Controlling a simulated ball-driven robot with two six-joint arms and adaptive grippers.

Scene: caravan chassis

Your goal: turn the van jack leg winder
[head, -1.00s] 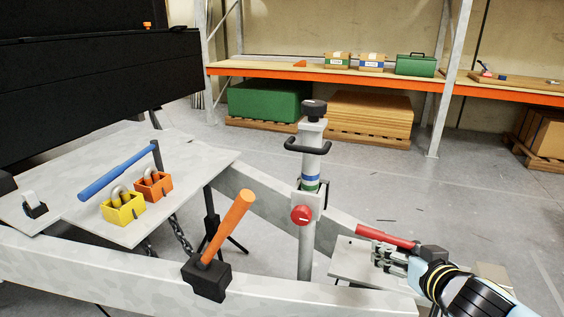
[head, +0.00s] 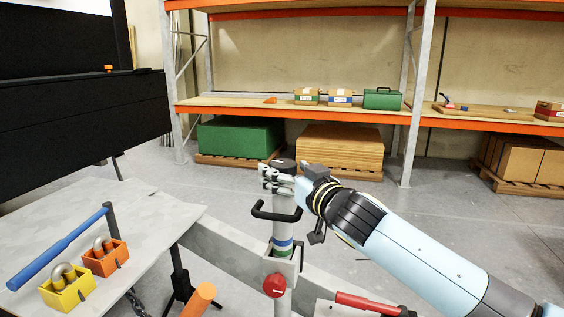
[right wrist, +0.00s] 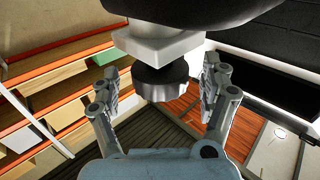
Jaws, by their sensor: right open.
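The jack leg (head: 282,230) is an upright grey post with blue and green bands, clamped at the chassis beam by a bracket with a red knob (head: 275,285). A black bent handle (head: 273,212) sticks out near its top. My left gripper is out of view.
A red-handled hammer (head: 368,303) lies at the lower right. An orange-handled hammer (head: 199,300) stands at the bottom edge. Shelving (head: 290,109) stands behind open floor.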

